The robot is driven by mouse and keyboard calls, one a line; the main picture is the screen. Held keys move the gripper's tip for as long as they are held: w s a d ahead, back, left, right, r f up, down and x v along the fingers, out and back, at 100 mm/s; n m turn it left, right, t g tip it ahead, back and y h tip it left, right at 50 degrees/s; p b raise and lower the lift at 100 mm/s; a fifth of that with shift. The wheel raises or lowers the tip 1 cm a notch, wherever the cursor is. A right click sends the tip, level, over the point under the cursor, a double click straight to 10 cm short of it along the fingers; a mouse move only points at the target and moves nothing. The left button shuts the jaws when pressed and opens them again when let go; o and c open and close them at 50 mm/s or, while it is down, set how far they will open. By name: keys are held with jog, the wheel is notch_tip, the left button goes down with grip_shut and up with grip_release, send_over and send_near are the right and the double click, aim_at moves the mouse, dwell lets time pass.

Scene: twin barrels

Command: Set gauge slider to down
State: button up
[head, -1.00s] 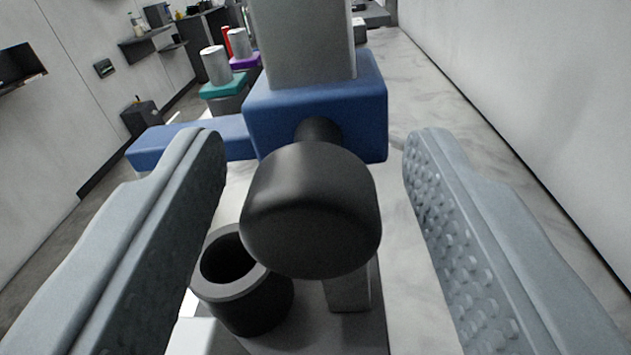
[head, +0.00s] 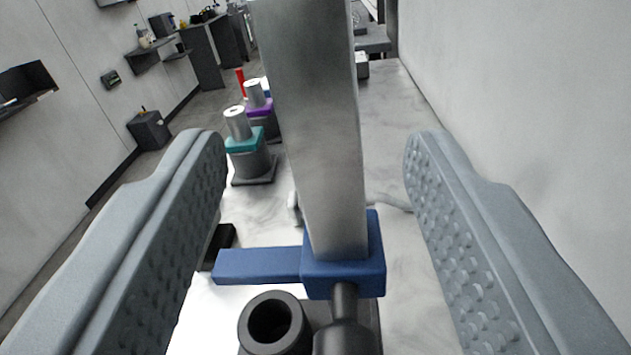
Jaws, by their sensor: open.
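The gauge slider is a blue block (head: 345,268) with a blue arm reaching left, and it sits around the lower part of an upright grey metal post (head: 312,130). A black knob (head: 345,336) sticks out of its front toward me and is cut off by the bottom of the view. My gripper (head: 315,145) is open, with one finger at each side of the view. The post stands between the fingers as seen, and the slider and knob are below the fingertips. Nothing is held.
A dark hollow cylinder (head: 272,322) stands left of the knob. Stands with teal (head: 245,141) and purple (head: 259,106) collars are farther back on the left. A pale wall (head: 530,100) runs along the right. The marbled surface right of the post is mostly clear.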

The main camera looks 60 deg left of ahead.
aim_at(343, 308)
jog(key=shift+c, duration=0.2)
jog(key=shift+s+r, duration=0.15)
jog(key=shift+r, duration=0.05)
jog(key=c, duration=0.7)
jog(key=s+h, duration=0.1)
jog(key=s+d+r+n+g+h, duration=0.1)
jog(key=s+r+g+h, duration=0.1)
jog(key=shift+s+d+n+h, duration=0.3)
jog(key=shift+s+n, duration=0.05)
jog(key=shift+n, duration=0.05)
grip_shut()
jog(key=s+d+r+g+h, duration=0.1)
jog(key=s+d+r+h, duration=0.2)
jog(key=d+h, duration=0.15)
jog(key=shift+w+a+f, duration=0.85)
jog(key=shift+w+f, duration=0.05)
jog(key=shift+f, duration=0.95)
jog(key=shift+w+a+f, duration=0.8)
jog(key=shift+w+f, duration=0.05)
jog(key=shift+f, duration=0.95)
jog(key=shift+w+a+f, duration=0.85)
jog(key=shift+w+f, duration=0.05)
jog(key=shift+f, duration=0.95)
